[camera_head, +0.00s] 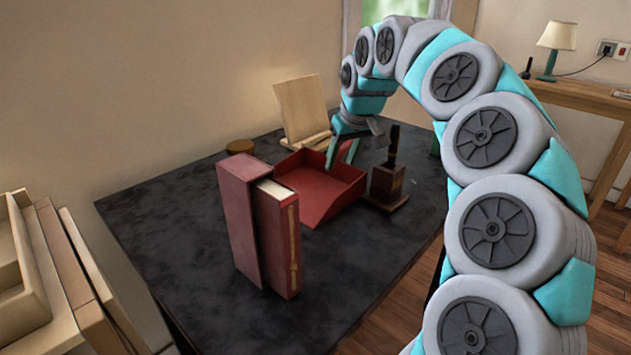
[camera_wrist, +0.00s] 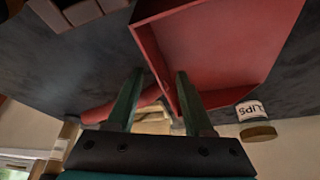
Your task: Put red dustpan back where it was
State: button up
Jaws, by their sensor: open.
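The red dustpan (camera_head: 318,190) lies on the dark table behind the red books. My gripper (camera_head: 342,152) is at its far right part, pointing down, with the fingers apart. In the wrist view the dustpan (camera_wrist: 215,40) fills the upper right. My gripper's two green fingers (camera_wrist: 155,88) are open there, and a red wall of the dustpan passes between or just behind them. I cannot tell whether they touch it.
Red books (camera_head: 262,222) stand upright at the table's (camera_head: 330,290) front. A dark wooden stand (camera_head: 388,180) is close right of the dustpan. A wooden easel (camera_head: 302,110) and a round-lidded jar (camera_head: 240,147) are behind; the jar (camera_wrist: 252,112) shows in the wrist view. The table's front right is clear.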

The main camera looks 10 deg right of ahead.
jog(key=shift+w+f, duration=0.15)
jog(key=shift+f, duration=0.45)
jog(key=shift+c, duration=0.3)
grip_shut()
jog(key=shift+r, duration=0.1)
dwell(0.5)
